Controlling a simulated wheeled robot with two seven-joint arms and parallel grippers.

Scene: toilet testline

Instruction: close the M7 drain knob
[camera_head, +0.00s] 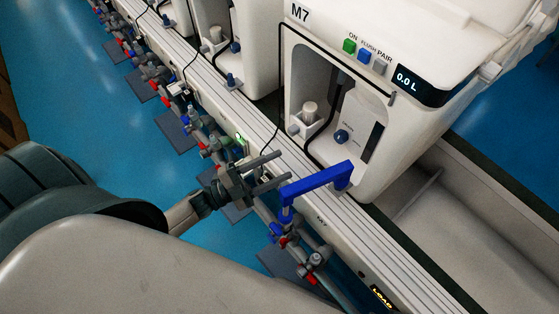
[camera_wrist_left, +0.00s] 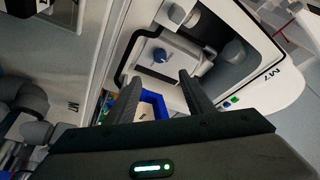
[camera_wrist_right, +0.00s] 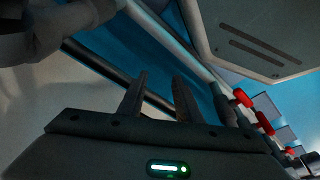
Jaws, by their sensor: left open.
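The M7 unit (camera_head: 400,60) is a white housing with an open recess at the front. A round blue knob (camera_head: 341,136) with small lettering beside it sits in the recess; its turn position is too small to tell. The knob also shows in the left wrist view (camera_wrist_left: 160,56), beyond and roughly between the fingertips. My left gripper (camera_head: 285,168) is open and empty, in front of and below the recess, apart from the knob. Its fingers also show in the left wrist view (camera_wrist_left: 159,78). My right gripper (camera_wrist_right: 160,78) is open and empty, seen only in its own wrist view.
A blue angled handle (camera_head: 317,180) stands just right of my left fingertips, below the recess. Green, blue and grey buttons (camera_head: 364,55) and a display reading 0.0 L (camera_head: 413,80) are above. Pipes with red and blue valves (camera_head: 280,235) run below the ribbed rail (camera_head: 375,235).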

